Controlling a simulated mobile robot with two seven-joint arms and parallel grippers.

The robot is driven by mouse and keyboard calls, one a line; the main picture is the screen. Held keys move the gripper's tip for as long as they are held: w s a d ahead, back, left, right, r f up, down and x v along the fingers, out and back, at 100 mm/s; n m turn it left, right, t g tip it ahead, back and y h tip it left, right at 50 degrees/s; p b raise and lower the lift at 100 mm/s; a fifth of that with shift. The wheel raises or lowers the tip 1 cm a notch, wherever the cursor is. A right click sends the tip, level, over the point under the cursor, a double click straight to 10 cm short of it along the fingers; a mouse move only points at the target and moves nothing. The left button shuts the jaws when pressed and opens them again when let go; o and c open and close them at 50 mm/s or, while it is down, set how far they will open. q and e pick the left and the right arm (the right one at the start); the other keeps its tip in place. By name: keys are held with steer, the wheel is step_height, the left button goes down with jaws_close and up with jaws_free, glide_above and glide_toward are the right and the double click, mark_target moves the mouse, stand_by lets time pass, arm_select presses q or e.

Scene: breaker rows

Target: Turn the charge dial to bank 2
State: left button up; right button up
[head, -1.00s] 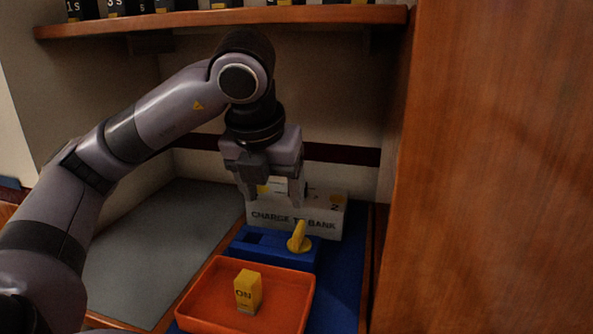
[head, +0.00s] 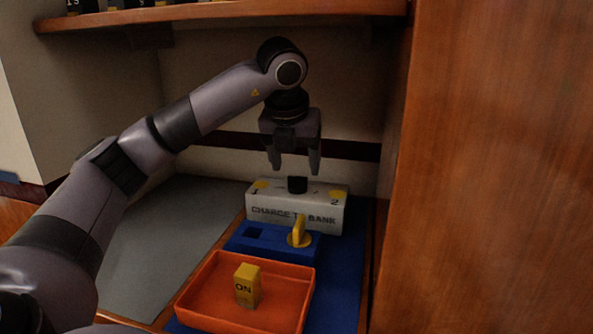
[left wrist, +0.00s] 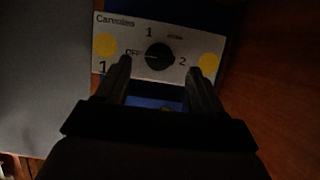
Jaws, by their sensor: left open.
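The charge dial (head: 297,185) is a black round knob on top of the white "CHARGE BANK" box (head: 290,216). In the left wrist view the dial (left wrist: 159,56) has a light pointer line toward OFF on its left; the label 1 is above it and 2 is to its right. A yellow disc marks each end of the box top. My left gripper (head: 293,168) is open and empty, pointing down just above the dial, apart from it. In the left wrist view its fingers (left wrist: 163,75) stand either side below the dial. My right gripper is not in view.
In front of the box is a blue block (head: 270,241) with a yellow key-like handle (head: 299,233). Nearer is an orange tray (head: 222,298) holding a yellow "ON" block (head: 247,286). A wooden panel (head: 490,170) rises at right, and a shelf (head: 220,18) hangs above.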

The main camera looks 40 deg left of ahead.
mark_target(297, 177)
arm_select(q)
steer(key=shift+x, duration=1.6)
steer(key=shift+c, duration=0.3)
steer(key=c, duration=1)
